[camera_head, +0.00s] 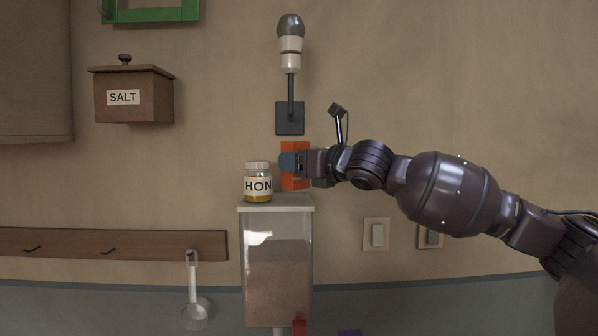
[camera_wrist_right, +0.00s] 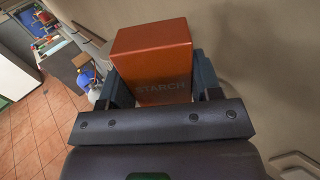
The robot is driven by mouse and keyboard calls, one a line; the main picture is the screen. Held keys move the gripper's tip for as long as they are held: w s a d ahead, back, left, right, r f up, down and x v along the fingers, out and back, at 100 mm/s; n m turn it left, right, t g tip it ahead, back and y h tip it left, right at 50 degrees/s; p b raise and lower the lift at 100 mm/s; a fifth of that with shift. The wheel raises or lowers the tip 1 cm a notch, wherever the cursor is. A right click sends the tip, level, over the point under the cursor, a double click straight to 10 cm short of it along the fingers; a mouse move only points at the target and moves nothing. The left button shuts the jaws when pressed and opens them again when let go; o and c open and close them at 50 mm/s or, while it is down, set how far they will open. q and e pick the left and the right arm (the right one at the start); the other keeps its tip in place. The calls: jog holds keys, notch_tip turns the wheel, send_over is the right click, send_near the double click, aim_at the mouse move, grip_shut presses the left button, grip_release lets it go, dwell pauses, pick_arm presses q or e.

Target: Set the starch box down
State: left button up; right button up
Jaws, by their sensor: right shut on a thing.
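The starch box (camera_head: 294,147) is orange and upright in the head view, beside the honey jar. My right gripper (camera_head: 288,163) comes in from the right and is shut on the box around its middle, hiding part of it. In the right wrist view the box (camera_wrist_right: 152,60) sits between the two fingers and its STARCH lettering shows. The box is over the right part of the pale lid (camera_head: 248,207) of a clear dispenser (camera_head: 277,262). Its bottom is close to the lid; I cannot tell whether they touch. My left gripper is not in view.
The honey jar (camera_head: 257,184) stands on the lid, close left of the box. A wall lamp (camera_head: 290,60) is directly above. A salt box (camera_head: 133,97) and a hook rail (camera_head: 110,244) are on the wall at left. Wall switches (camera_head: 376,234) are at lower right.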

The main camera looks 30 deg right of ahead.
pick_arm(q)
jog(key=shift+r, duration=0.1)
pick_arm(e)
jog(key=shift+f, duration=1.15)
jog(key=shift+s+f, duration=0.1)
jog(key=shift+f, duration=0.1)
jog(key=o, duration=1)
jog(key=shift+r, duration=0.2)
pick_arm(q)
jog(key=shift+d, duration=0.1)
pick_arm(e)
jog(key=shift+s, duration=0.1)
